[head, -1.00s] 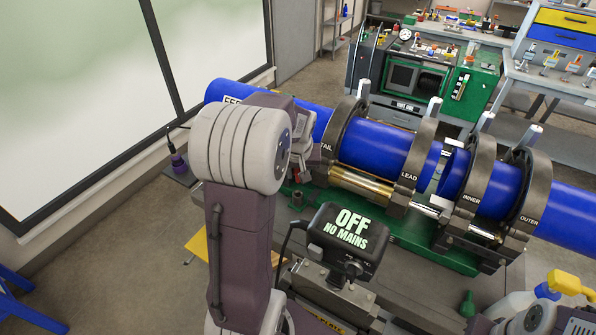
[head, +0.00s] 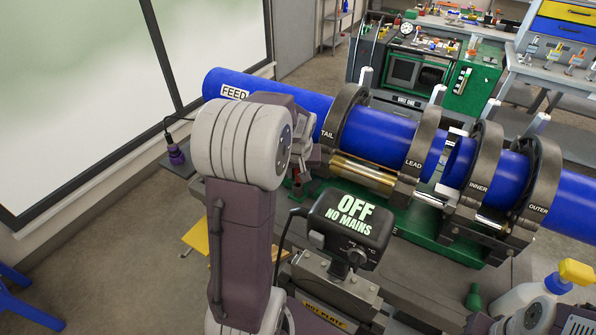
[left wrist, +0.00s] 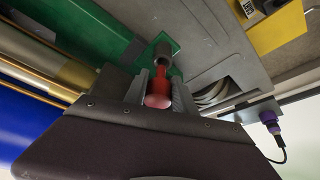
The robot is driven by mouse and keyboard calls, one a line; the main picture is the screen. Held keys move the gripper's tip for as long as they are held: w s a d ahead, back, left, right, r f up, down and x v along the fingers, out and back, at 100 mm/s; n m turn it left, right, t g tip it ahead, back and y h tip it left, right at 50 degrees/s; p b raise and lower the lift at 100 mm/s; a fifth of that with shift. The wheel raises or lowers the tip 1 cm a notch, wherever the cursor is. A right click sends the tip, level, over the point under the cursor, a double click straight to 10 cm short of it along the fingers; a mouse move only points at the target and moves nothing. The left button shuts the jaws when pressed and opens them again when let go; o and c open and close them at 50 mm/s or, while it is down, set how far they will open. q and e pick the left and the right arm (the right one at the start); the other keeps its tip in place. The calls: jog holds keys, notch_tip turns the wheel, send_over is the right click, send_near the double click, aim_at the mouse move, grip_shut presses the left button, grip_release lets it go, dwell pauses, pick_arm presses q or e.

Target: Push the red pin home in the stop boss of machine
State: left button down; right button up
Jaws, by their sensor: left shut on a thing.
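My left gripper (left wrist: 160,88) is shut on the red pin (left wrist: 158,95), gripping it near its rounded head. The pin's narrower far end meets the dark cylindrical stop boss (left wrist: 163,52) on the machine's green bed (left wrist: 108,28). The red head stands clear of the boss; how deep the shank sits in it I cannot tell. In the head view my left gripper (head: 303,160) is beside the TAIL clamp (head: 343,118), below the blue FEED pipe (head: 270,95), and my wrist hides most of it. My right gripper is not in view.
The control box reading OFF, NO MAINS (head: 350,222) stands near my left forearm. Brass-coloured rods (head: 362,172) run beside the gripper. A purple plug (head: 175,155) lies at left. A spray bottle (head: 525,300) stands at lower right.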

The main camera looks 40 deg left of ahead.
pick_arm(q)
jog(key=shift+f+b, duration=0.85)
jog(key=shift+f, duration=0.4)
jog(key=c, duration=0.9)
grip_release()
jog(key=shift+c, duration=0.2)
jog(key=p+v, duration=0.1)
jog(key=v, duration=0.8)
